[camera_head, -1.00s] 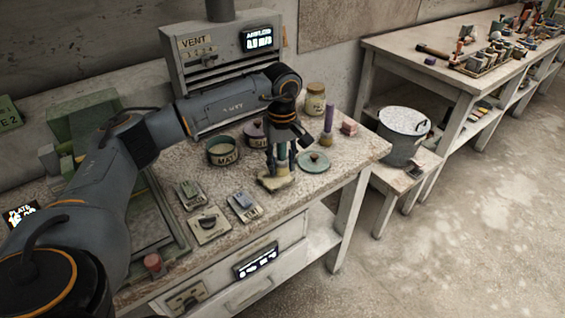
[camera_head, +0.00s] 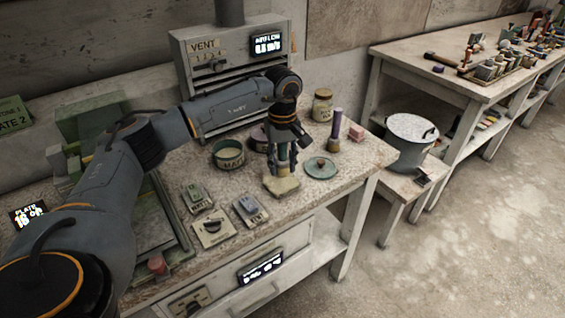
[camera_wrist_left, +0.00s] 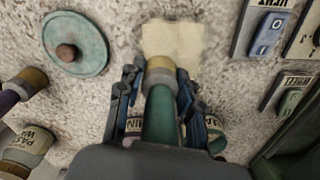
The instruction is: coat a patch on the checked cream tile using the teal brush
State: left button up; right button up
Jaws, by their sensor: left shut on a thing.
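The cream tile (camera_head: 283,187) lies flat near the front right of the speckled bench, and it also shows at the top of the left wrist view (camera_wrist_left: 172,36). My left gripper (camera_head: 283,160) is shut on the teal brush (camera_wrist_left: 161,116), pointing down over the tile. The brush's pale band and tip (camera_wrist_left: 159,72) reach the tile's near edge in the wrist view. I cannot tell whether the tip touches the tile. No check pattern can be made out on it. My right gripper is not in view.
A teal lid (camera_head: 320,168) lies right of the tile. A purple-handled brush (camera_head: 335,128) stands behind it. An open teal pot (camera_head: 228,154) is to the left, with a purple pot (camera_head: 259,138) behind. Switch boxes (camera_head: 250,208) sit to the front left.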

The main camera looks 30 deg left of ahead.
pick_arm(q)
jog(key=shift+f, duration=0.45)
jog(key=shift+s+d+r, duration=0.1)
jog(key=shift+s+d, duration=0.05)
jog(key=shift+d, duration=0.2)
jog(key=shift+s+d, duration=0.2)
jog(key=shift+d, duration=0.35)
jog(key=shift+a, duration=0.1)
jog(key=shift+w+a+b, duration=0.15)
jog(key=shift+w+a, duration=0.2)
jog(key=shift+a, duration=0.5)
jog(key=shift+w+a+b, duration=0.15)
jog(key=shift+w+a, duration=0.2)
jog(key=shift+a, duration=0.45)
jog(key=shift+s+d, duration=0.3)
jog(key=shift+d, duration=0.5)
jog(key=shift+s+d+p, duration=0.15)
jog(key=shift+s+d, duration=0.05)
jog(key=shift+d, duration=0.3)
jog(key=shift+s+d+p, duration=0.15)
jog(key=shift+s+d, duration=0.05)
jog(key=shift+d, duration=0.25)
jog(key=shift+a, duration=0.1)
